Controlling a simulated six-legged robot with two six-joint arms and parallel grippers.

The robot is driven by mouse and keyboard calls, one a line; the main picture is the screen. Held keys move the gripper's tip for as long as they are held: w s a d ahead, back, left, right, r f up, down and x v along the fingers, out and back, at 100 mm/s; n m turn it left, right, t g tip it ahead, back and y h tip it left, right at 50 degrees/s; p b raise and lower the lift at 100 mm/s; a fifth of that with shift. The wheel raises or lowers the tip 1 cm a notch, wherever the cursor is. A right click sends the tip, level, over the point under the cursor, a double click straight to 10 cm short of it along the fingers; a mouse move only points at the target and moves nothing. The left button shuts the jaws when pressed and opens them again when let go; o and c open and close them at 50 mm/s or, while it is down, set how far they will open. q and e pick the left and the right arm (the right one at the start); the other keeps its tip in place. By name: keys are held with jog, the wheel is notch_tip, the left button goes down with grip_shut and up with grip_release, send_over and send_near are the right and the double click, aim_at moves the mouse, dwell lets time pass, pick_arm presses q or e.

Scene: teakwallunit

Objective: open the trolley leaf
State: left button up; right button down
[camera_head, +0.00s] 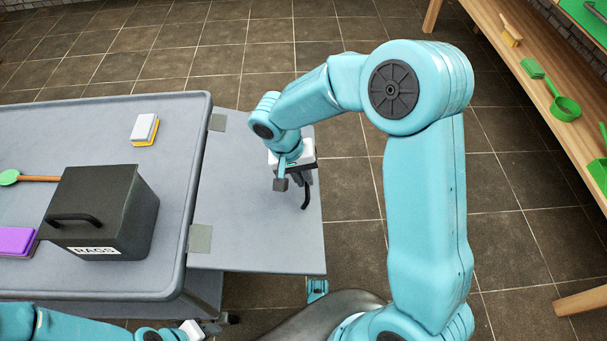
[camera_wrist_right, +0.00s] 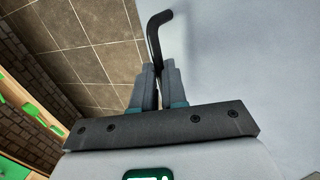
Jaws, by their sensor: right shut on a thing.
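The trolley (camera_head: 90,110) has a grey top with a raised rim at the left in the head view. Its grey leaf (camera_head: 250,235) extends to the right from two hinge plates. I cannot tell its exact tilt. A bent black handle (camera_head: 306,195) is on the leaf near its outer edge. My right gripper (camera_head: 300,180) is shut on this handle; in the right wrist view the fingers (camera_wrist_right: 157,85) close around the handle (camera_wrist_right: 154,35). My left gripper (camera_head: 208,328) is low beside the trolley's near edge, too small and partly hidden to tell its jaws.
On the trolley top are a black RAGS box (camera_head: 110,215), a white and yellow sponge (camera_head: 144,128), a purple item (camera_head: 18,242) and a green-headed tool (camera_head: 10,177). A wooden shelf (camera_head: 530,90) with green tools stands at right. Tiled floor is clear between.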

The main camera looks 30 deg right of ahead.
notch_tip(320, 180, up, 8)
jog(key=a+g+h+p, duration=0.1)
jog(key=h+p, duration=0.1)
jog(key=p, duration=0.3)
jog(key=shift+w, duration=0.35)
jog(key=shift+r, duration=0.1)
jog(key=c, duration=1.2)
grip_release()
jog(key=shift+a, duration=0.1)
jog(key=shift+o, duration=0.2)
jog(key=p+v, duration=0.4)
jog(key=v, duration=1.2)
jog(key=shift+w+p, duration=0.25)
jog(key=shift+p, duration=0.15)
